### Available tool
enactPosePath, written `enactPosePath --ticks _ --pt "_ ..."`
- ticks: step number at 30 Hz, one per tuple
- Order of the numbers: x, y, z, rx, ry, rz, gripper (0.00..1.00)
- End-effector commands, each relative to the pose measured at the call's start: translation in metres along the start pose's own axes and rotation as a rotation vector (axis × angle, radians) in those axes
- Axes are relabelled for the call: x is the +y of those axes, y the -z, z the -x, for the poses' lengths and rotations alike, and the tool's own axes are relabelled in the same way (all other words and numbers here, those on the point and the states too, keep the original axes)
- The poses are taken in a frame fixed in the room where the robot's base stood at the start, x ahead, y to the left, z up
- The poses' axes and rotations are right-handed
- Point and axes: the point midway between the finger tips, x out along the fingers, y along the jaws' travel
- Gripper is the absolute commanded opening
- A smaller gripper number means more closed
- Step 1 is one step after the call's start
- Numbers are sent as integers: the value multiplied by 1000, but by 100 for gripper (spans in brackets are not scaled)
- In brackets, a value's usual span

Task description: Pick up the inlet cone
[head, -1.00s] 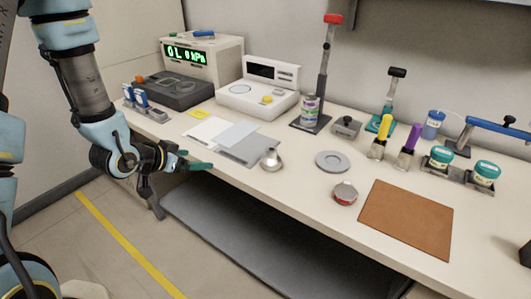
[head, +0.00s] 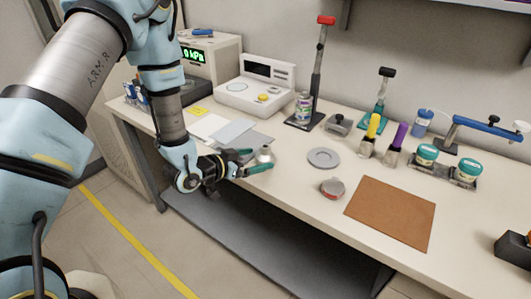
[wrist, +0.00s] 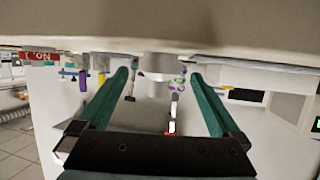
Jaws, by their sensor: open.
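The inlet cone is a small silvery metal piece (head: 265,154) standing on the bench near its front edge, beside the grey sheet. My gripper (head: 260,161) is open, with green fingers reaching in over the front edge at the cone. In the wrist view, which is upside down, the cone (wrist: 157,70) shows centrally in the gap between the spread fingertips (wrist: 160,75). I see no finger touching it. How far it sits between the fingers is hard to tell. In the head view the fingers partly hide its lower part.
A grey round dish (head: 324,157), a red-and-silver round tin (head: 332,187) and a brown mat (head: 391,212) lie to the right. A white instrument (head: 254,91) stands behind. Papers (head: 207,125) lie to the left. The bench between cone and dish is clear.

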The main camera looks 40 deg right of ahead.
Motion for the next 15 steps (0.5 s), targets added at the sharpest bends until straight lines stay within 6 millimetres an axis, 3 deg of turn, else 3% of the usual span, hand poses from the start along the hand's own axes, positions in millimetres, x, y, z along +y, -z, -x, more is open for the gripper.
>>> enactPosePath --ticks 1,6,14,15 --pt "2 7 -6 0 -2 -1 100" --pt "1 4 -25 -1 0 1 100" --pt "0 2 -28 0 2 1 100" --pt "0 2 -28 0 2 1 97"
